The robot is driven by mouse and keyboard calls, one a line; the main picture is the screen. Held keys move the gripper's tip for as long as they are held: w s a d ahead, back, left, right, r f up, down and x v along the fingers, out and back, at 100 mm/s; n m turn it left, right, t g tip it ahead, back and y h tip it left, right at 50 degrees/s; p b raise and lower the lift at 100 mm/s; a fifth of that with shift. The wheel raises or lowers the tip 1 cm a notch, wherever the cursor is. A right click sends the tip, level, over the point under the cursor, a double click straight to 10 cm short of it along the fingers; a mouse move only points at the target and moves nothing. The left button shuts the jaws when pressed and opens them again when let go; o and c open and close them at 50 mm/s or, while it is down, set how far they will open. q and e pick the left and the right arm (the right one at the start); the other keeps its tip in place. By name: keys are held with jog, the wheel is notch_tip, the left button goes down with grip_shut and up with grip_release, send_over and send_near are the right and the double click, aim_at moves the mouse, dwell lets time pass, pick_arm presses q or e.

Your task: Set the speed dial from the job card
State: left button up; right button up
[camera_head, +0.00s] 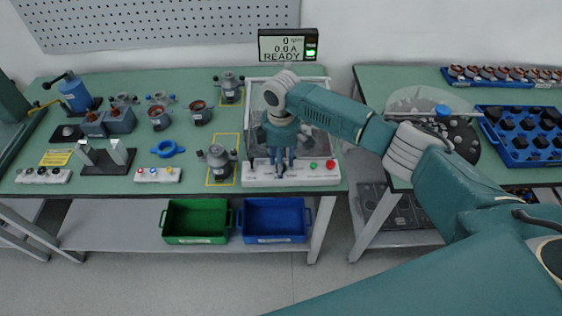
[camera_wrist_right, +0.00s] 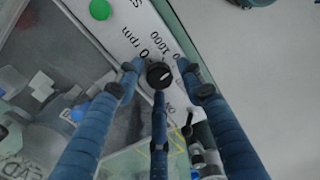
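The black speed dial (camera_wrist_right: 159,75) with a white pointer mark sits on a white control strip, with "0 rpm" and "1000" printed around it. My right gripper (camera_wrist_right: 158,76) has its three blue fingers spread around the dial, with small gaps at the side fingers; the lower finger overlaps its edge. In the head view the right gripper (camera_head: 281,168) points down at the control strip (camera_head: 260,179) and hides the dial. The display (camera_head: 287,46) reads 0, 0.0 A and READY, with a green light. I cannot identify a job card. My left gripper is not in view.
A green button (camera_head: 313,165) and a red button (camera_head: 331,163) sit on the strip to the right of the gripper. A green bin (camera_head: 197,220) and a blue bin (camera_head: 274,219) are below the bench.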

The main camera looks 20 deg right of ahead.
grip_shut()
jog(key=shift+r, duration=0.1)
jog(key=m+p, duration=0.2)
jog(key=shift+a+r+p, duration=0.1)
jog(key=shift+r+p, duration=0.05)
jog(key=shift+p, duration=0.25)
jog(key=shift+m, duration=0.3)
jog(key=shift+f, duration=0.2)
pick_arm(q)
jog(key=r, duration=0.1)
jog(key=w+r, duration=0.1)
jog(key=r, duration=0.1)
pick_arm(e)
jog(key=shift+o, duration=1.8)
grip_release()
